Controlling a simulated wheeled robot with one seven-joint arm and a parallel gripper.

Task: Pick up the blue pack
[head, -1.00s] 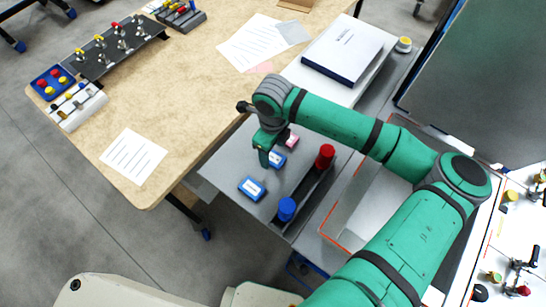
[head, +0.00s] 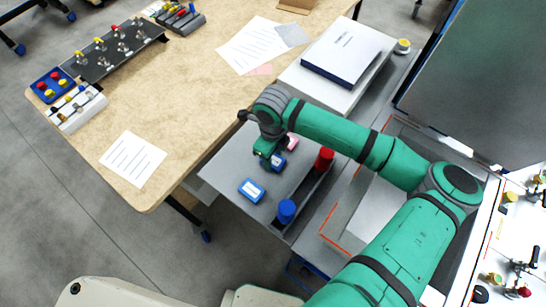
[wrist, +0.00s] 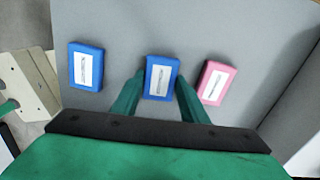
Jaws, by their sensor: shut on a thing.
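My gripper (wrist: 160,86) is shut on the middle blue pack, a small blue block with a white label (wrist: 159,77). A green finger stands on each side of it. In the head view this pack (head: 278,165) is partly hidden under my gripper (head: 272,160). I cannot tell whether it is off the grey surface. A second blue pack (wrist: 86,66) lies apart to the left in the wrist view, and it shows in the head view (head: 251,190) nearer the front edge. A pink pack (wrist: 215,82) lies close to the right finger and is partly hidden in the head view (head: 292,141).
A dark rack with a red-capped container (head: 324,159) and a blue-capped one (head: 287,210) stands right of the packs. A white binder (head: 342,50) lies behind. A wooden table (head: 190,90) with papers adjoins at left.

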